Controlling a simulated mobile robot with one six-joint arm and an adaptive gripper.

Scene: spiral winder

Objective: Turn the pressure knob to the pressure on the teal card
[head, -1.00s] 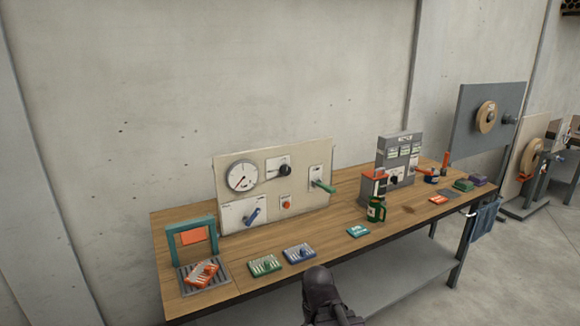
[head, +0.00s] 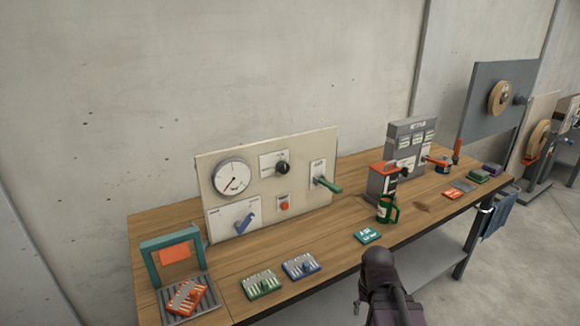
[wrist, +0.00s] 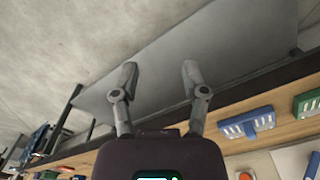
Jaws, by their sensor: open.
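The beige control panel (head: 265,215) stands upright at the back of the wooden bench. It carries a round white gauge (head: 231,178) at its upper left and a black knob (head: 283,168) to the right of the gauge. The knob's label is too small to read. The teal card (head: 368,235) lies flat near the bench's front edge, with white print that I cannot read. My gripper (wrist: 160,75) is open and empty in the wrist view, its two fingers well apart. It is in front of the bench, away from the knob and the card.
The panel also has a blue lever (head: 245,222), a red button (head: 284,204) and a green-handled lever (head: 325,184). Green (head: 262,284) and blue (head: 301,266) ribbed blocks lie before it. Bare wood lies between.

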